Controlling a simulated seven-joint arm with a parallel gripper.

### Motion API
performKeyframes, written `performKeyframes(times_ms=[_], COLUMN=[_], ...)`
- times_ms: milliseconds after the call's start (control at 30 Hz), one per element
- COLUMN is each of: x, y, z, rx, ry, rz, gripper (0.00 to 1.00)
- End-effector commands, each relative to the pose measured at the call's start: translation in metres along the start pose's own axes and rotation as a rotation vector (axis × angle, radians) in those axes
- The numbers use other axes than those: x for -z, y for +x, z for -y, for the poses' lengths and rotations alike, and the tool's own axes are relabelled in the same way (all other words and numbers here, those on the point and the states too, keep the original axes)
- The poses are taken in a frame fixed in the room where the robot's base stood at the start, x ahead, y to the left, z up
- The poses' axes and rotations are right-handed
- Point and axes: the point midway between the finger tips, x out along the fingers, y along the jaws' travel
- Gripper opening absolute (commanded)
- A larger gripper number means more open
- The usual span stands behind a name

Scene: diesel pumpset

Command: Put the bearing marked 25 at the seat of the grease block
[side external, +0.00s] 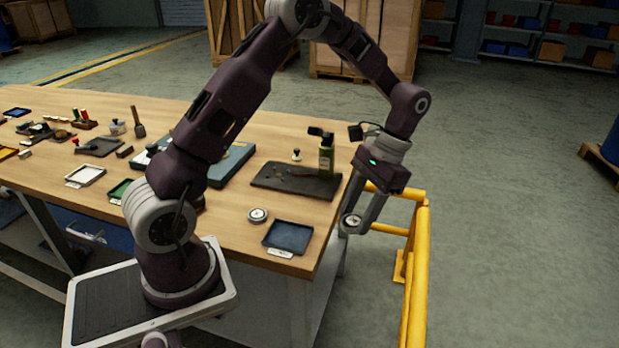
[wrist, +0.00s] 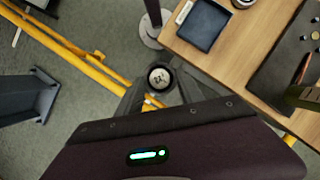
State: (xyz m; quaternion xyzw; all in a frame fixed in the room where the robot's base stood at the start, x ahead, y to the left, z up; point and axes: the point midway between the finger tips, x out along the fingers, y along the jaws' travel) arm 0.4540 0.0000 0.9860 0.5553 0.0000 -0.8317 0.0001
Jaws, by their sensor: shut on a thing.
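My gripper (side external: 362,216) is shut on a round bearing (side external: 352,221), with one finger on each side of it. In the wrist view the bearing (wrist: 160,77) shows as a dark ring with a light centre between the fingertips; its marking is too small to read. The gripper hangs beyond the right edge of the table, close to the yellow rail. A second round, bearing-like part (side external: 258,215) lies on the table, left of the blue tray (side external: 288,237). I cannot tell which thing is the grease block.
A yellow rail (side external: 418,265) stands beside the table. Trays, stamps and tools crowd the left table.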

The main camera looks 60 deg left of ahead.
Motion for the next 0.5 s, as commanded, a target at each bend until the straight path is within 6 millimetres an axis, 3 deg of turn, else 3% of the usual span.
performKeyframes(times_ms=[67,300,500], x=[-0.004,-0.038,-0.057], y=[-0.013,-0.094,-0.14], z=[0.0,0.0,0.0], rx=[0.001,0.002,0.0], ry=[0.0,-0.002,0.0], rz=[-0.005,-0.009,-0.005], gripper=[0.0,0.0,0.0])
